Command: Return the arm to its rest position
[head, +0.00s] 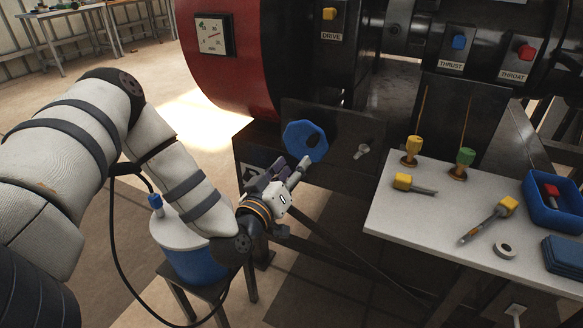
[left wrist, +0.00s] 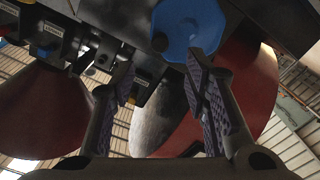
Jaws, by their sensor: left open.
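My left arm (head: 185,185) comes in from the left, bent at the elbow. My left gripper (head: 291,165) is in front of the press, close to a blue eight-sided knob (head: 303,138). In the left wrist view the two fingers (left wrist: 160,78) stand apart with nothing between them. The blue knob (left wrist: 188,24) is there beyond the fingertips, towards the right finger. Whether a fingertip touches the knob I cannot tell. My right gripper is in neither view.
The press has a red-rimmed drum (head: 225,70) and labelled DRIVE, THRUST and THROAT buttons. A white table (head: 400,221) at right carries yellow- and green-headed tools, a ring (head: 505,250) and a blue bin (head: 553,212). A white-and-blue drum (head: 185,240) stands on a stool below my forearm.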

